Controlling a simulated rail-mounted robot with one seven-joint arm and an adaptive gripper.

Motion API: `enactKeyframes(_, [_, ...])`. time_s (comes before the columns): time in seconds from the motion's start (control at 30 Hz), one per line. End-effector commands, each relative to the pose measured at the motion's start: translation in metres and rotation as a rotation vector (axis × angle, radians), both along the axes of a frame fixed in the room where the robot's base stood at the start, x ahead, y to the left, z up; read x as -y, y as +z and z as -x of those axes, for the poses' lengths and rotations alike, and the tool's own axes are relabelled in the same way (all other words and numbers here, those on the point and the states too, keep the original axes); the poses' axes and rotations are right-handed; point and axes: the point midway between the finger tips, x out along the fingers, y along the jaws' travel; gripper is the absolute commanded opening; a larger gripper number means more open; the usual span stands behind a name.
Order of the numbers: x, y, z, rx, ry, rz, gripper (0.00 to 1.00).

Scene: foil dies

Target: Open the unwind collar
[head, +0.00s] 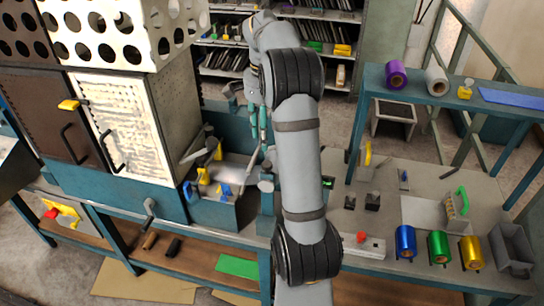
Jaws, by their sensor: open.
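My gripper (259,134) points down, with two teal fingers apart and nothing seen between them. It hangs above the back right of the teal machine (215,212), left of my forearm. The machine has yellow levers, blue handles (225,192) and grey bars. I cannot tell for sure which of its parts is the unwind collar, or whether the collar is open or shut. My arm hides part of the bench and of the machine's right side. I see no contact between my fingers and the machine.
A tall cabinet with two doors (118,122) stands left. On the right bench are blue (405,241), green (439,246) and gold (471,252) rolls, a grey bin (512,248) and a green-handled block (456,205). A raised teal shelf holds a purple roll (397,75).

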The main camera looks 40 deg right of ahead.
Motion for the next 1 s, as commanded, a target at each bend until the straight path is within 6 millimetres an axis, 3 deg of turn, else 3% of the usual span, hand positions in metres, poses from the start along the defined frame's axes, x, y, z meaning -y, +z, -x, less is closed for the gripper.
enactKeyframes(0.17, [0.001,-0.019,0.002,-0.006,-0.036,-0.015,0.44])
enactKeyframes(0.6, [0.001,-0.092,0.002,-0.004,-0.033,-0.013,0.44])
enactKeyframes(1.0, [0.001,-0.103,0.001,-0.001,-0.033,-0.011,0.44])
